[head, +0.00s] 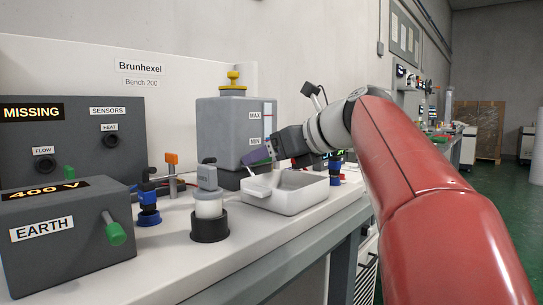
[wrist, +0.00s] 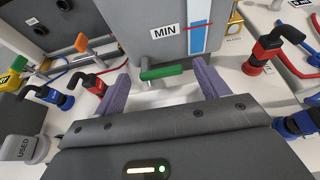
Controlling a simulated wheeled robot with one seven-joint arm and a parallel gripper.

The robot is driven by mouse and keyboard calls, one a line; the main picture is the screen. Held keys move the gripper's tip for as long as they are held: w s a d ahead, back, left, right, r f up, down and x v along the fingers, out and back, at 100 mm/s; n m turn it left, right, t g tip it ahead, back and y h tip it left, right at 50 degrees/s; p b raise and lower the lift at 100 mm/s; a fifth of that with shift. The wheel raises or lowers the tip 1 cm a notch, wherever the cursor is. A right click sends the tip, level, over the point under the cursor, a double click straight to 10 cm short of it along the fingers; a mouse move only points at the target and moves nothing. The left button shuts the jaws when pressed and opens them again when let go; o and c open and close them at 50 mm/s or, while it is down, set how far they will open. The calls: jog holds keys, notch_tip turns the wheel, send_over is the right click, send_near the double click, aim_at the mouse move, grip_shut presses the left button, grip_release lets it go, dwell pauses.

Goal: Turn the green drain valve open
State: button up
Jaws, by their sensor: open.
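The green drain valve handle (wrist: 165,72) sits at the foot of the grey tank (wrist: 150,18), under its MIN label, in the wrist view. The handle lies roughly crosswise. My gripper (wrist: 162,79) is open, with one purple finger to the left of the handle and the other to the right. A gap shows on both sides, so neither finger visibly touches it. In the head view my gripper (head: 262,155) is at the lower front of the tank (head: 222,125), and the drain valve is hidden there.
A white tray (head: 290,203) stands below my gripper. A grey-capped container (head: 208,207) stands left of it. Red valves (wrist: 92,82) and blue valves (wrist: 52,97) flank the tank. A yellow knob (head: 233,80) tops the tank.

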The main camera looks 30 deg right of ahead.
jog(key=shift+c, duration=0.3)
jog(key=c, duration=0.9)
jog(key=shift+a+r, duration=0.1)
jog(key=shift+s+a+r+n+h, duration=0.15)
jog(key=shift+n+h, duration=0.35)
jog(key=shift+n, duration=0.3)
jog(key=n, duration=0.1)
jog(key=n+t+h+b, duration=0.1)
jog(key=shift+s+a+r+n+h, duration=0.1)
jog(key=shift+a+n+h, duration=0.2)
jog(key=shift+a, duration=0.05)
jog(key=n+b, duration=0.1)
jog(key=a+n+t+h+b, duration=0.1)
jog(key=n, duration=0.1)
jog(key=shift+s, duration=0.15)
jog(key=shift+s+a+r+n+t+h+b, duration=0.1)
jog(key=shift+a+n+t+h+b, duration=0.15)
jog(key=shift+n+t+h+b, duration=0.7)
jog(key=shift+n+y+b, duration=0.35)
jog(key=shift+b, duration=0.05)
